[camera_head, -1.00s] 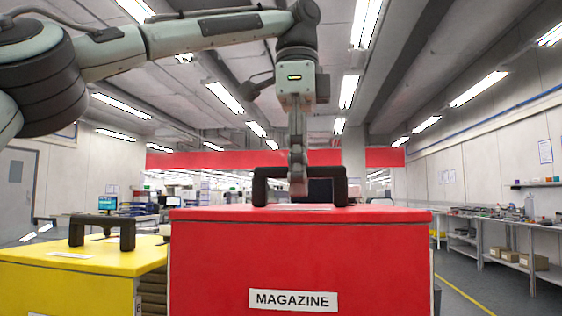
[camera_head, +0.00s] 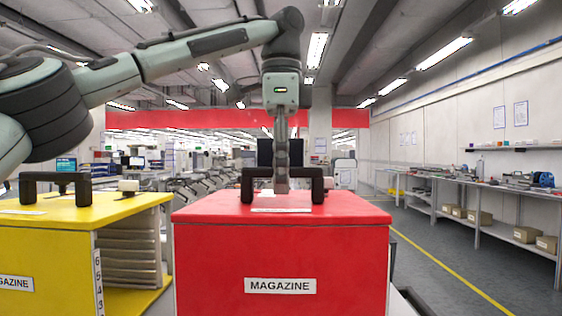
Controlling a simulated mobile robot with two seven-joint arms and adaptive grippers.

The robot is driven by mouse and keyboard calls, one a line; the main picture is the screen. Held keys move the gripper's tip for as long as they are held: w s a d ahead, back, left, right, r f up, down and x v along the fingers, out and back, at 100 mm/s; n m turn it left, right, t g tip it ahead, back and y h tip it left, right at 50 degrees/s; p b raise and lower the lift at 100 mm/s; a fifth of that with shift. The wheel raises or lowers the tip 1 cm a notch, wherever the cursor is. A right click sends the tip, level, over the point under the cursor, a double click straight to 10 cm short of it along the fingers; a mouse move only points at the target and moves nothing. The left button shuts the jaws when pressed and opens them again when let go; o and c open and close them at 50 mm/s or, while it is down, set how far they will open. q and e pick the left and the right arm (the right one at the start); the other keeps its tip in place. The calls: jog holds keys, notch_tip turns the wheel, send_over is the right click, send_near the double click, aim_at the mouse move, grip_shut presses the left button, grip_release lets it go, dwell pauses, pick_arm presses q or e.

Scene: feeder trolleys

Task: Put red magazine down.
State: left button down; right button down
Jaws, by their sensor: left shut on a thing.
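The red magazine (camera_head: 281,252) is a large red box with a white MAGAZINE label on its front and a black handle on top. It fills the lower middle of the head view and looks upright. My left gripper (camera_head: 281,184) points down and is shut on the black handle (camera_head: 311,190). The underside of the red magazine is out of the frame, so what is beneath it is hidden. My right gripper does not show.
A long workbench (camera_head: 480,192) with boxes runs along the right wall. Grey floor with a yellow line is free at right.

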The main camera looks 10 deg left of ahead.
pick_arm(q)
jog(key=shift+f, duration=0.1)
jog(key=c, duration=1.8)
grip_release()
jog(key=shift+f, duration=0.25)
jog(key=o, duration=0.5)
jog(key=shift+s, duration=0.1)
jog(key=shift+c, duration=0.2)
jog(key=shift+r, duration=0.2)
jog(key=shift+s+r, duration=0.1)
jog(key=shift+r, duration=3.55)
